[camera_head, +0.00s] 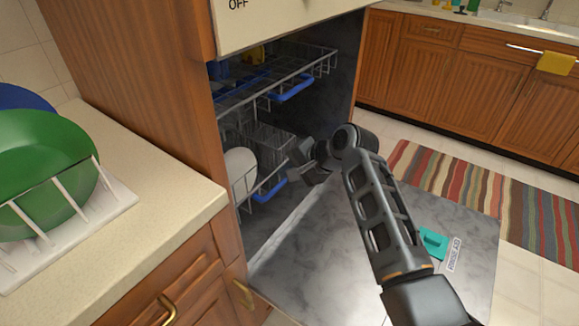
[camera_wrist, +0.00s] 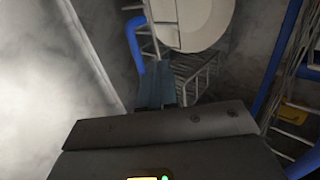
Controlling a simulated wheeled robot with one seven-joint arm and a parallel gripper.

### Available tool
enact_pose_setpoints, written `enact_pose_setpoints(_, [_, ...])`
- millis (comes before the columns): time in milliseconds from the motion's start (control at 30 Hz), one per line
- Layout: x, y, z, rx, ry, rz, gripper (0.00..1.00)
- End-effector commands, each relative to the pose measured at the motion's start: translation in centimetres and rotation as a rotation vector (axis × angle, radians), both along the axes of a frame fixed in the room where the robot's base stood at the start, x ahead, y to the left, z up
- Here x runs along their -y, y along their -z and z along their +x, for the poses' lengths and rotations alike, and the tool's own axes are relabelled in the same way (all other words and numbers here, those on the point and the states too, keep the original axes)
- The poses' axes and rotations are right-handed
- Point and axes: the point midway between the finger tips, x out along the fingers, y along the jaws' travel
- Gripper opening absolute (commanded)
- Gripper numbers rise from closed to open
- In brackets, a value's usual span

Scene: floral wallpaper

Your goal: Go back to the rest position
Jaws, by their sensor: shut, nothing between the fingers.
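My gripper (camera_head: 301,158) is shut and empty. In the head view it is at the mouth of the open dishwasher, close to the front of the lower rack (camera_head: 250,165). My arm reaches in from the lower right, above the lowered dishwasher door (camera_head: 330,245). In the wrist view the gripper's dark body fills the bottom and its fingers (camera_wrist: 157,88) show near the middle. A white plate (camera_head: 240,166) stands in the lower rack; it also shows at the top of the wrist view (camera_wrist: 192,20).
The upper rack (camera_head: 285,75) with blue handle is above the gripper.

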Motion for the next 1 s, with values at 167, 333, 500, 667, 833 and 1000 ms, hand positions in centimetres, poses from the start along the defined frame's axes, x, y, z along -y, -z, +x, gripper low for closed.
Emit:
enact_pose_setpoints(167, [0.4, -0.4, -0.3, -0.001, 0.000, -0.001, 0.00])
enact_pose_setpoints(333, [1.0, 1.3, -1.4, 0.017, 0.010, -0.013, 0.00])
enact_pose_setpoints(500, [3.2, 5.8, -5.2, 0.087, 0.046, -0.062, 0.00])
enact_pose_setpoints(667, [5.9, 9.5, -10.1, 0.177, 0.080, -0.132, 0.00])
enact_pose_setpoints(833, [8.8, 12.1, -15.9, 0.271, 0.110, -0.217, 0.00])
enact_pose_setpoints(1000, [11.5, 13.2, -22.2, 0.363, 0.130, -0.311, 0.00])
